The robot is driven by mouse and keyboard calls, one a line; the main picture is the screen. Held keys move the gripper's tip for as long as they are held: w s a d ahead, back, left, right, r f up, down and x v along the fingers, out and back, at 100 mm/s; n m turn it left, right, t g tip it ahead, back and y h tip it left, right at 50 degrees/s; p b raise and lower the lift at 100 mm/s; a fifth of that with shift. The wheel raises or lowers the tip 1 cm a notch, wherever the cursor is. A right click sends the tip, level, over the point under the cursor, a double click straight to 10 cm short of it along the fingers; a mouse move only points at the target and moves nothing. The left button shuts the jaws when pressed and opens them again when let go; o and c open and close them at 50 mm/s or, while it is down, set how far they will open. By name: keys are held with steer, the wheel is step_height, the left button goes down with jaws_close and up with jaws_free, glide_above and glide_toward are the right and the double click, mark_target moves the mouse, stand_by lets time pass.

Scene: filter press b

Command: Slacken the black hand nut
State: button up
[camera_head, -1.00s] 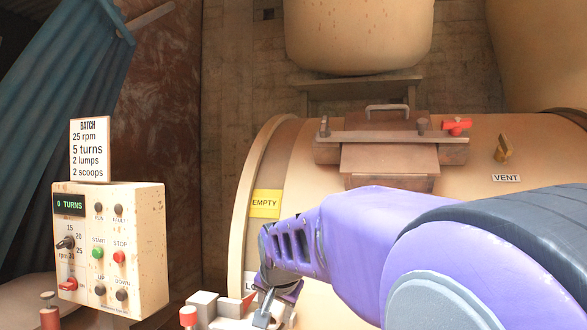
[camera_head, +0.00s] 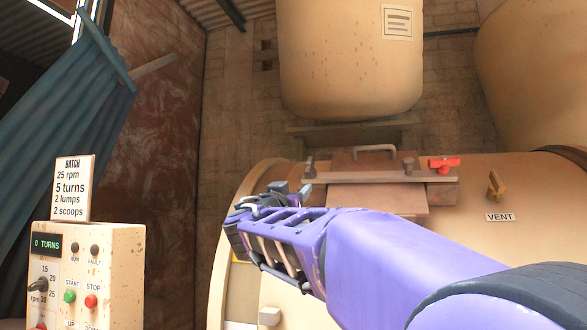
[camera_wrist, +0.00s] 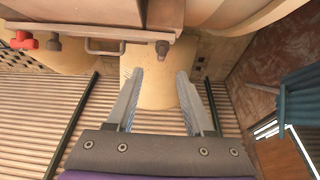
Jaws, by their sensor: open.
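A red wing-shaped nut (camera_head: 444,164) sits at the right end of the hatch bar (camera_head: 380,177). A dark brownish knob (camera_head: 408,165) stands beside it, and another dark knob (camera_head: 310,168) stands at the bar's left end. I cannot tell for sure which is the black hand nut. My gripper (camera_head: 293,190) is open and empty, just below the left knob in the head view. In the wrist view the fingers (camera_wrist: 160,76) are spread apart, and the left-end knob (camera_wrist: 161,47) shows beyond and between their tips, apart from them. The red nut (camera_wrist: 25,41) is far left there.
A metal handle (camera_head: 375,151) rises from the hatch lid. A control box (camera_head: 100,265) and batch sign (camera_head: 73,187) stand at lower left. A large tank (camera_head: 350,60) hangs above.

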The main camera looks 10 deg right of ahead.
steer(key=r, duration=0.2)
steer(key=p, duration=0.8)
glide_toward(308, 163)
steer(key=shift+t, duration=0.4)
steer(key=x, duration=0.9)
steer(key=shift+d+f, duration=0.15)
steer(key=shift+f, duration=0.05)
steer(key=shift+p+x, duration=0.45)
steer(key=shift+x, duration=0.35)
steer(key=shift+f, duration=0.15)
jaws_close()
